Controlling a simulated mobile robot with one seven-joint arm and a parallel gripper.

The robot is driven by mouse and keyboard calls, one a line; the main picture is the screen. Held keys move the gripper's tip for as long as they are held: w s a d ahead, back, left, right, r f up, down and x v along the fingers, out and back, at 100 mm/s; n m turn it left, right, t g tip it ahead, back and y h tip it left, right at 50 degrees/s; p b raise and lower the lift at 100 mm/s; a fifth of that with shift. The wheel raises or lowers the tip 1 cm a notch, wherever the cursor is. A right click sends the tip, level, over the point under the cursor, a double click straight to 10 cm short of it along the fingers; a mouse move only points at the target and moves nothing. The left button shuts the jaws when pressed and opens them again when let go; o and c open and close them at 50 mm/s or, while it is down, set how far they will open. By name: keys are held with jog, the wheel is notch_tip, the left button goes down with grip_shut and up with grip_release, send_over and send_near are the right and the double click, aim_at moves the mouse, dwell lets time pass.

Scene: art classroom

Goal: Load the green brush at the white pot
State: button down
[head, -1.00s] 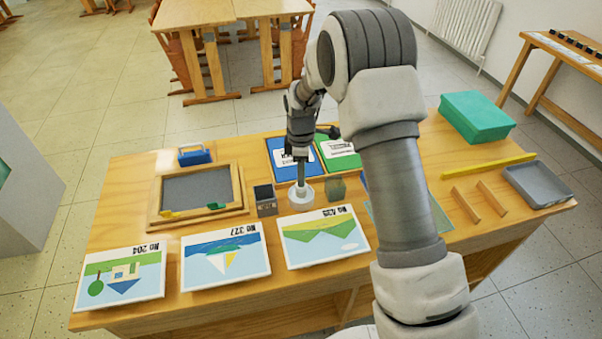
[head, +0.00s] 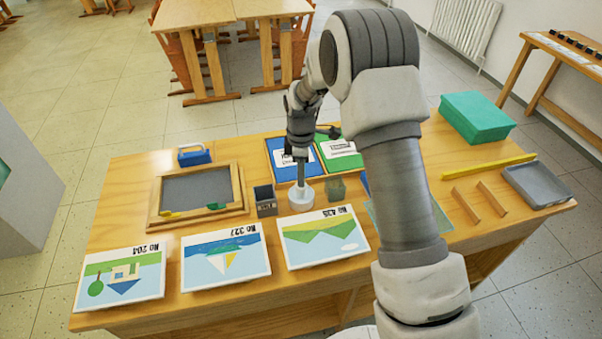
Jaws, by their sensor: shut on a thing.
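My gripper (head: 301,158) is directly above the white pot, pointing down. It is shut on a thin upright thing, which I take to be the brush; its lower end meets the pot's top. The brush's tip is hidden, and I cannot make out its green colour at this size.
Painted cards (head: 225,262) lie along the front edge. A framed grey board (head: 196,190) is at left, a green box (head: 477,117) at back right.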

jog(key=shift+r+p, duration=1.9)
jog(key=shift+r, duration=1.55)
